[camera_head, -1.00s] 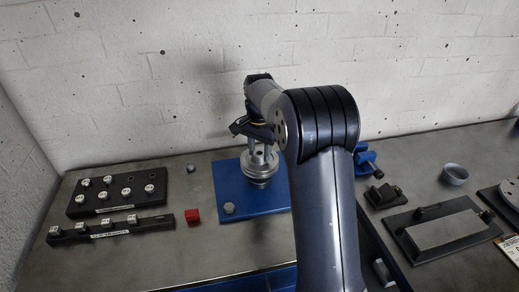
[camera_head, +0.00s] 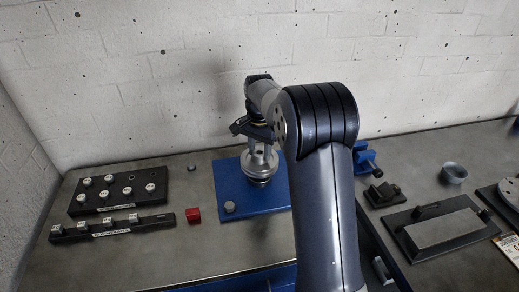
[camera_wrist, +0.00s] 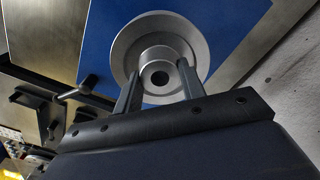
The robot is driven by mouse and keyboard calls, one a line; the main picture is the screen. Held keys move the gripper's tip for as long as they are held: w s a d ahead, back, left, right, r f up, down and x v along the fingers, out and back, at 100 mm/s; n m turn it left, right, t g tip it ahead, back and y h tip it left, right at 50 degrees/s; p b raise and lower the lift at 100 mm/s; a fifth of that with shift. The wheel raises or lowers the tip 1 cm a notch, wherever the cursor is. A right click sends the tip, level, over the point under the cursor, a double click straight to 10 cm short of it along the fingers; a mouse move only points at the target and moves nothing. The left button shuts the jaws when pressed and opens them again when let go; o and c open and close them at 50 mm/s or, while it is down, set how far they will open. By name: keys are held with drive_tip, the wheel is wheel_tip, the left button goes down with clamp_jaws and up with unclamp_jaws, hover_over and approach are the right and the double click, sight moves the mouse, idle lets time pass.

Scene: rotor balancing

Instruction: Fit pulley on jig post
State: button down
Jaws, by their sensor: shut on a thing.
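The pulley (camera_head: 260,160) is a silver stepped disc with a hub and a central bore. In the wrist view, the fingers of my gripper (camera_wrist: 160,85) are shut on the hub of the pulley (camera_wrist: 160,28), one finger on each side. In the head view my gripper (camera_head: 256,134) is above the pulley, which is level over the blue jig plate (camera_head: 229,183). A dark round part shows just under the pulley. The jig post itself is hidden, and I cannot tell whether the pulley is around it or above it.
A black weight block (camera_head: 118,207) and a black strip (camera_head: 74,237) with silver weights are at left, near a red cube (camera_head: 193,215). A blue clamp (camera_head: 368,160), a grey cup (camera_head: 454,174) and a flat metal block (camera_head: 440,230) are at right. The front left bench is clear.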

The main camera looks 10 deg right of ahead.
sight(260, 160)
drive_tip(key=shift+f, duration=0.1)
idle(0.3)
drive_tip(key=shift+f+b, duration=0.3)
drive_tip(key=shift+f, duration=0.05)
drive_tip(key=shift+f+b, duration=0.7)
drive_tip(key=shift+f, duration=0.65)
drive_tip(key=c, duration=0.8)
unclamp_jaws()
drive_tip(key=shift+f, duration=0.15)
drive_tip(key=shift+c, duration=0.7)
wheel_tip(260, 160, up, 6)
drive_tip(key=p, duration=0.5)
